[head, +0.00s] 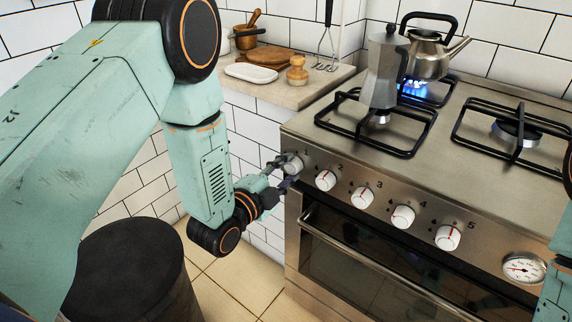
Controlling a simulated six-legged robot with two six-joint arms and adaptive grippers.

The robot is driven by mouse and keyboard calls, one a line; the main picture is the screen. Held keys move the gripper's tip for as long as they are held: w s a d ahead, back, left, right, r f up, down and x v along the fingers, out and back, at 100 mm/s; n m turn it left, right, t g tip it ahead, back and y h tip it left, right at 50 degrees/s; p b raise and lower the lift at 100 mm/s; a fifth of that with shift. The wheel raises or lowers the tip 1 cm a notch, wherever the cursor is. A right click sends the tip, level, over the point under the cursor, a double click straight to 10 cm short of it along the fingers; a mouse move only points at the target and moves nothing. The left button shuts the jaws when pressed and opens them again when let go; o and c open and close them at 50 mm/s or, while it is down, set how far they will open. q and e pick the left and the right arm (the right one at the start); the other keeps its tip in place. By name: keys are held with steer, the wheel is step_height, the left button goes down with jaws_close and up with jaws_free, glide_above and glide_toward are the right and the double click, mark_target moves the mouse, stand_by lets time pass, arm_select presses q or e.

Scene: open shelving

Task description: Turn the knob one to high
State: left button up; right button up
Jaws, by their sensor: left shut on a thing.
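The stove's front panel carries a row of white knobs with red marks, numbered 1 to 5. Knob one (293,164) is at the far left of the panel. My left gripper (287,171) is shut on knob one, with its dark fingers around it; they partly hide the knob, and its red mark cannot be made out. Knob two (325,180) is just to the right, apart from the fingers. My right gripper is not in view; only a bit of my right arm shows at the right edge.
A moka pot (385,72) stands on the front-left burner. A kettle (430,50) sits over a blue flame behind it. Knob three (362,196) and others continue rightward above the oven handle (400,275). A counter (290,94) with a plate and wooden items lies left.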

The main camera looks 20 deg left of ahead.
arm_select(q)
steer(key=shift+n+p, duration=0.45)
steer(key=shift+n, duration=0.65)
steer(key=shift+h, duration=0.3)
steer(key=o, duration=1.2)
steer(key=v, duration=1.2)
steer(key=shift+r, duration=0.15)
steer(key=shift+n, duration=0.3)
